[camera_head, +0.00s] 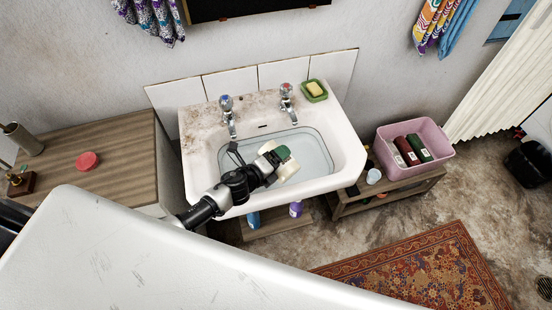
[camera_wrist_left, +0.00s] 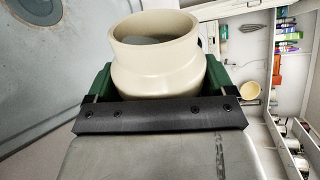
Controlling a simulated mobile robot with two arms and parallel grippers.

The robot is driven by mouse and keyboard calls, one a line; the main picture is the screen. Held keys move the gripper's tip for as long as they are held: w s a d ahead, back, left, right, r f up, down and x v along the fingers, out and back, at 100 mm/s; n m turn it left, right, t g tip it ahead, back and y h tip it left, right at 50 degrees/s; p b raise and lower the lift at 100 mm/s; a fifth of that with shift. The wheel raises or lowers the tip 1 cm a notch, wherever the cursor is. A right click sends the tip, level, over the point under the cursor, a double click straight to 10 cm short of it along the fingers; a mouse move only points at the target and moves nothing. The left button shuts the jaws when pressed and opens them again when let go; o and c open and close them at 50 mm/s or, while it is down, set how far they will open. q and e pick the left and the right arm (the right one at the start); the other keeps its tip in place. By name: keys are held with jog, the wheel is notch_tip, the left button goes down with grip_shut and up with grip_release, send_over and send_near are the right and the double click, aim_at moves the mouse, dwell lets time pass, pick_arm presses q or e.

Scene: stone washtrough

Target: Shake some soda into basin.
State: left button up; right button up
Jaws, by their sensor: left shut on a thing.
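My left gripper (camera_head: 268,163) is shut on a cream jar (camera_head: 288,168) and holds it over the stone basin (camera_head: 347,150). The jar looks tilted in the head view, with green parts beside it. In the left wrist view the jar (camera_wrist_left: 157,60) shows a wide, uncovered mouth between the green sides of the gripper (camera_wrist_left: 157,88). What is inside the jar cannot be made out. The basin holds clear, bluish water (camera_head: 314,150). My right gripper is not in view.
Two taps (camera_head: 228,112) (camera_head: 287,98) stand at the basin's back. A green soap dish (camera_head: 314,91) sits on its right rim. A wooden cabinet (camera_head: 120,140) with a red round object (camera_head: 88,161) is left. A pink tub (camera_head: 440,140) stands right, beside a patterned rug (camera_head: 420,270).

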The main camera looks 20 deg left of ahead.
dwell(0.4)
pick_arm(q)
jog(key=shift+a+f+n, duration=0.1)
jog(key=shift+f+n, duration=0.1)
jog(key=shift+n, duration=0.2)
jog(key=shift+w+g+h, duration=0.1)
jog(key=shift+g+h, duration=0.2)
jog(key=shift+a+f+n, duration=0.1)
jog(key=shift+f+n, duration=0.15)
jog(key=shift+n, duration=0.15)
dwell(2.1)
